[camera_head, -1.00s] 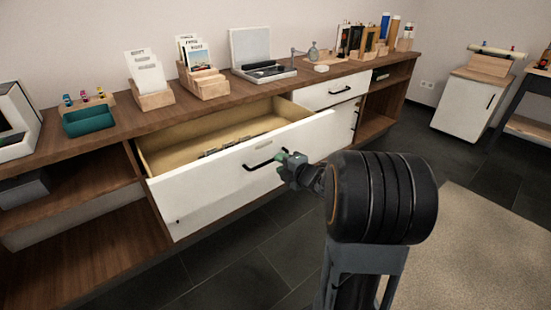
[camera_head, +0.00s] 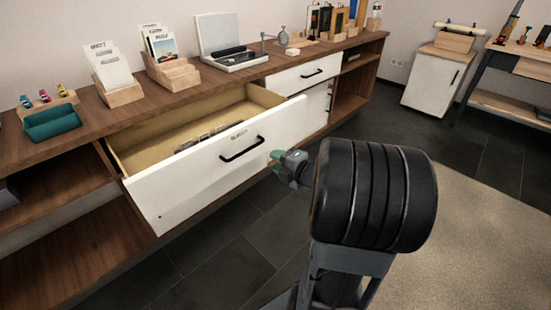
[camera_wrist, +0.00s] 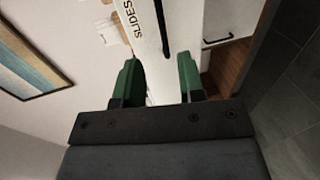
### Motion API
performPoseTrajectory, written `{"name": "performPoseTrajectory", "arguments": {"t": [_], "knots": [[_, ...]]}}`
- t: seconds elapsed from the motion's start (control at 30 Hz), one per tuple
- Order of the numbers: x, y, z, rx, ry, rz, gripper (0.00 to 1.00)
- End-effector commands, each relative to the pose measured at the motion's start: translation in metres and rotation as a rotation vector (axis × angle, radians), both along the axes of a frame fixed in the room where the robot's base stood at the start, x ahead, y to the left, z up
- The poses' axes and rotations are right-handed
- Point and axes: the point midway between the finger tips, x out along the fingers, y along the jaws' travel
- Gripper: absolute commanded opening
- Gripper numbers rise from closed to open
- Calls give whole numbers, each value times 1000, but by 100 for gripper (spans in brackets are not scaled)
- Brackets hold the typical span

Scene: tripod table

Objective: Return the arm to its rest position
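My gripper (camera_head: 275,158) is in the middle of the head view, just right of the drawer handle and apart from it. In the wrist view my gripper (camera_wrist: 161,72) has its two green fingers spread with nothing held between them. The white drawer (camera_head: 190,186) stands pulled open, with a black bar handle (camera_head: 242,148) on its front. The wrist view shows the white drawer front beyond the fingers, with a "SLIDES" label (camera_wrist: 129,20) and the dark handle (camera_wrist: 162,28). My arm's large dark joint hides part of the floor.
The wooden counter (camera_head: 130,118) carries card holders, a teal tray (camera_head: 52,122) and an open white case (camera_head: 235,60). A closed white drawer (camera_head: 303,76) is right of the open one. Dark floor lies below; a beige rug (camera_head: 480,230) is at right.

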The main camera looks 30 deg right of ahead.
Motion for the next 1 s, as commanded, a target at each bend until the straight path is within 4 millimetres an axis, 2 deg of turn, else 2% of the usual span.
{"name": "performPoseTrajectory", "arguments": {"t": [0.23, 0.37, 0.47, 0.6, 0.67, 0.8, 1.0], "knots": [[0, 0, 1, 0, 1, -2, 36], [5, 0, 21, 16, 21, -48, 36], [13, -1, 57, 60, 64, -150, 36], [18, 1, 124, 203, 153, -379, 36], [16, 5, 151, 293, 198, -486, 36], [-1, 24, 206, 530, 322, -718, 36], [-44, 74, 263, 851, 552, -983, 36]]}}
